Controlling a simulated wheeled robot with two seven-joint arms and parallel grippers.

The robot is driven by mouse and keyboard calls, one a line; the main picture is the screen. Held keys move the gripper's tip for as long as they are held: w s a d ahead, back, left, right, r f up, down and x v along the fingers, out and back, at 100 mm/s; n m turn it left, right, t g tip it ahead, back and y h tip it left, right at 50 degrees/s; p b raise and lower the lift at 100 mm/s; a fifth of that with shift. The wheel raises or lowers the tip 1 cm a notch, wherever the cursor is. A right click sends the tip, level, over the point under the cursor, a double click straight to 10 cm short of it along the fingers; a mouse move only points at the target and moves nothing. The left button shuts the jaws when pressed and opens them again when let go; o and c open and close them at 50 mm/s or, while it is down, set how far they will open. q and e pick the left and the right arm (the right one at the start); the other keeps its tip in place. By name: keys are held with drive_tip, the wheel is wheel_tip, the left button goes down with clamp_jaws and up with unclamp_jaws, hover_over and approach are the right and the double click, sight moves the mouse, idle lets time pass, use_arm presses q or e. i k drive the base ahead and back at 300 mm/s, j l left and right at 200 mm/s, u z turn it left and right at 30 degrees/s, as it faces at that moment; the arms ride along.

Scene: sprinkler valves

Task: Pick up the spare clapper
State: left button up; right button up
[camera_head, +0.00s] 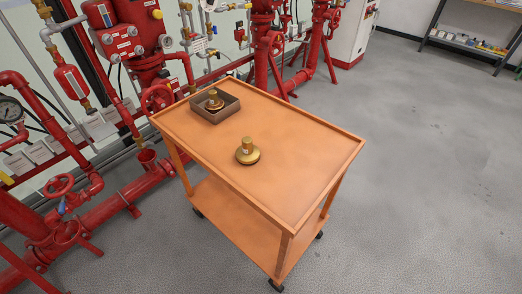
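Two brass-coloured, disc-shaped pieces with upright knobs are on an orange cart (290,140); the frames do not show which one is the spare clapper. One brass piece (247,152) stands in the open on the cart's top, left of its middle. The other brass piece (214,101) sits inside a small dark open box (228,111) near the cart's far left corner. Neither of my grippers shows in the head view.
The cart has a raised rim, a lower shelf (228,213) and black casters. Red pipes and valves (130,40) stand close along its left and far sides. Grey floor (430,160) is clear to the right. A shelf unit (468,42) stands far right.

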sight(247, 153)
drive_tip(key=i+l+u, duration=0.1)
drive_tip(key=l+u, duration=0.4)
drive_tip(key=l, duration=0.5)
drive_tip(key=l+u, duration=0.45)
drive_tip(key=l, duration=0.5)
drive_tip(key=k, duration=0.05)
